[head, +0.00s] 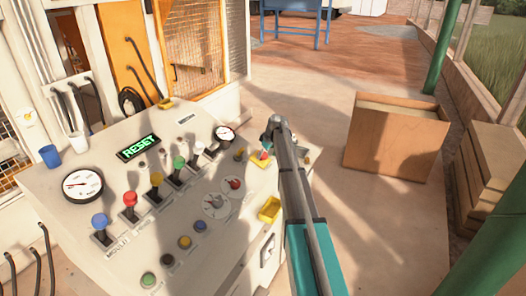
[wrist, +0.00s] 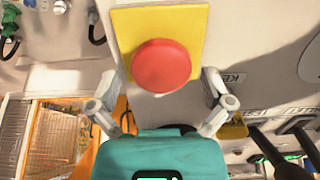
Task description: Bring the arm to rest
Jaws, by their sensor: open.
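My gripper (head: 269,143) is over the right end of the sloping control panel (head: 225,258), at the end of my extended arm. In the wrist view my gripper (wrist: 160,90) has its two fingers spread wide apart with nothing between them. A round red button (wrist: 161,66) on a yellow plate (wrist: 181,20) lies just ahead of the fingers. In the head view the red button (head: 264,155) is partly hidden by my gripper. I cannot tell whether the fingers touch the plate.
A large wooden box (head: 396,150) stands right of my arm. The floor beyond is mostly clear.

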